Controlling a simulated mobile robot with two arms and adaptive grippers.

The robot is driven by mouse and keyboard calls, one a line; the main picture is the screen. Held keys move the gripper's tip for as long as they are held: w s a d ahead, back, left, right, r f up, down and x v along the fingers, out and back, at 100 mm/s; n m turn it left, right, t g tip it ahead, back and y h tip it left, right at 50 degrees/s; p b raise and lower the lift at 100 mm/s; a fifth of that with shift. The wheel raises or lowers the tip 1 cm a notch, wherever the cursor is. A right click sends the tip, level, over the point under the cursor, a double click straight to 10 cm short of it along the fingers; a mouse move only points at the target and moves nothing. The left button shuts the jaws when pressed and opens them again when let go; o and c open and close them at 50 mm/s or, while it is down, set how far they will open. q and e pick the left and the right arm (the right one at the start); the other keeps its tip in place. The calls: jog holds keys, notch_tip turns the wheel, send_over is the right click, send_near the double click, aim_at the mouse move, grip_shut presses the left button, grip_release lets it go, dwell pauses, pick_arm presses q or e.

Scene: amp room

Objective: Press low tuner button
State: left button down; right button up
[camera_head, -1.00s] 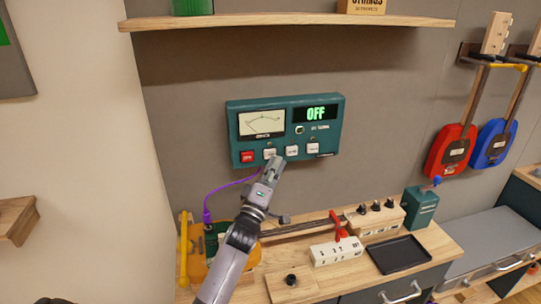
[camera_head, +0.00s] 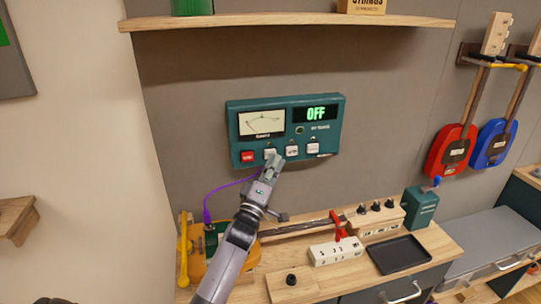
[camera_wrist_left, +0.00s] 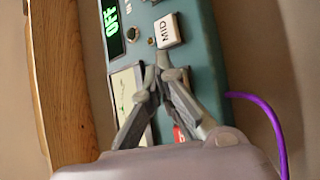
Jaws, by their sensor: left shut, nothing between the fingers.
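The teal tuner box (camera_head: 285,101) is mounted on the wall, with a needle meter and a green display (camera_head: 316,113) reading OFF. Along its lower edge are a red button (camera_head: 247,156) and several white buttons. The white one beside the red, presumably the low button (camera_head: 269,153), is just above my left fingertips in the head view. My left gripper (camera_head: 274,161) is shut and empty, close in front of the panel. In the wrist view the fingers (camera_wrist_left: 154,77) lie between the MID button (camera_wrist_left: 168,30) and the partly covered red button (camera_wrist_left: 180,134); contact cannot be told. My right gripper is not in view.
The bench also holds a black tray (camera_head: 399,254) and a white box (camera_head: 336,251). A wooden shelf (camera_head: 290,20) is above the tuner.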

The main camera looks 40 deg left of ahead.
pick_arm(q)
jog(key=shift+w+a, duration=0.25)
jog(key=shift+a, duration=0.05)
dwell(0.7)
jog(key=shift+s+d, duration=0.1)
jog(key=shift+d, duration=0.05)
jog(key=shift+s+d+p, duration=0.35)
jog(key=shift+s+d, duration=0.15)
jog(key=s+d+p, duration=0.2)
jog(key=s+d, duration=0.1)
jog(key=shift+s+d, duration=0.1)
jog(key=shift+d, duration=0.3)
dwell(0.3)
jog(key=shift+f, duration=0.1)
dwell(0.7)
